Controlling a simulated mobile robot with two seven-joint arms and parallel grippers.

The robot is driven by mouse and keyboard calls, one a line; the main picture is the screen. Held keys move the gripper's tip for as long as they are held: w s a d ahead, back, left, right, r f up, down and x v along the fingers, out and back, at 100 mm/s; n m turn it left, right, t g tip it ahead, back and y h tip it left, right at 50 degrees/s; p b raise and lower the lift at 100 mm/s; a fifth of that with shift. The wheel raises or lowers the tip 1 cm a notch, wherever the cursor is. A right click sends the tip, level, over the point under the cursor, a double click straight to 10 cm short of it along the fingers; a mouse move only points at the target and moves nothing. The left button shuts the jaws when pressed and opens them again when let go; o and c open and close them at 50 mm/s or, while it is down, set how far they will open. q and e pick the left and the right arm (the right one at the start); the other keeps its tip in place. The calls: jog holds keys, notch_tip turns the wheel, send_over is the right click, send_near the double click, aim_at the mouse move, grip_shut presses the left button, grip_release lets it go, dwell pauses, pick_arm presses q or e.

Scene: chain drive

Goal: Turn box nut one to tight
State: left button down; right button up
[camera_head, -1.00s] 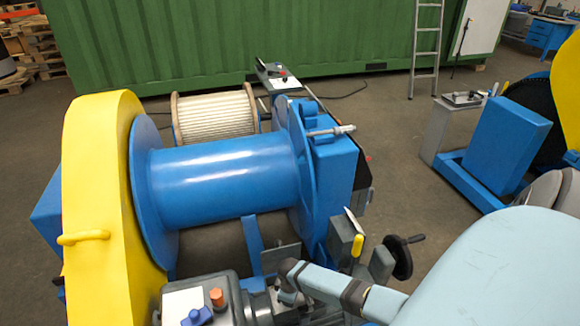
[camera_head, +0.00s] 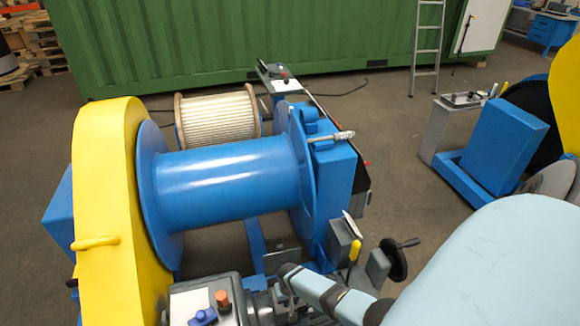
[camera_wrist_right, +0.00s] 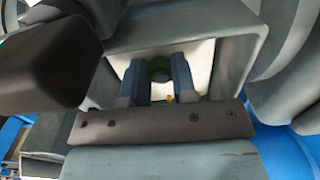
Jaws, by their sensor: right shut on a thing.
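In the right wrist view my right gripper (camera_wrist_right: 157,78) reaches into an opening in a grey metal housing (camera_wrist_right: 228,40). Its two blue-grey fingers are shut on a dark green, round piece (camera_wrist_right: 159,68). I cannot tell for sure that this piece is box nut one, and its far side is hidden. My left gripper is in neither view.
A blue winch drum (camera_head: 225,180) and a yellow guard (camera_head: 105,200) stand in front of me. A black handwheel (camera_head: 394,260) and a yellow-handled lever (camera_head: 354,250) are close to my right arm. A grey control box (camera_head: 190,298) sits at the bottom. Open floor (camera_head: 410,150) lies to the right.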

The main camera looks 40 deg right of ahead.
jog(key=m+p, duration=0.1)
jog(key=m, duration=0.2)
jog(key=shift+w+a+r+m, duration=0.1)
jog(key=shift+m, duration=0.3)
jog(key=m+p, duration=0.1)
jog(key=m, duration=0.3)
jog(key=shift+w+m, duration=0.1)
jog(key=shift+m, duration=0.2)
jog(key=m, duration=0.5)
jog(key=shift+w, duration=0.15)
jog(key=shift+m, duration=1.7)
jog(key=o, duration=0.9)
